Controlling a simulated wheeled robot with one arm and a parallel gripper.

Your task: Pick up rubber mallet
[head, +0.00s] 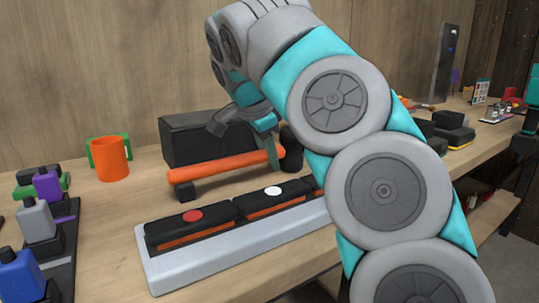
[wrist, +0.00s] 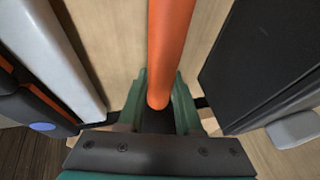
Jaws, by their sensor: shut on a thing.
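The rubber mallet has a long orange handle (head: 222,165), which lies across the bench in front of a black box in the head view. A dark, rounded piece (head: 291,150) shows at its right end, partly hidden by my arm, and a small dark block (head: 185,191) is under its left end. My gripper (head: 271,147) is at the right part of the handle. In the wrist view the orange handle (wrist: 170,45) runs down between the green fingers of my gripper (wrist: 158,100), which is shut on it. I cannot tell whether the mallet is clear of the bench.
A black box (head: 190,135) stands close behind the handle. A pale tray (head: 165,275) with dark blocks lies in front. An orange cup (head: 112,158) stands at the left, and coloured clamp-like tools (head: 40,225) are at the far left.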

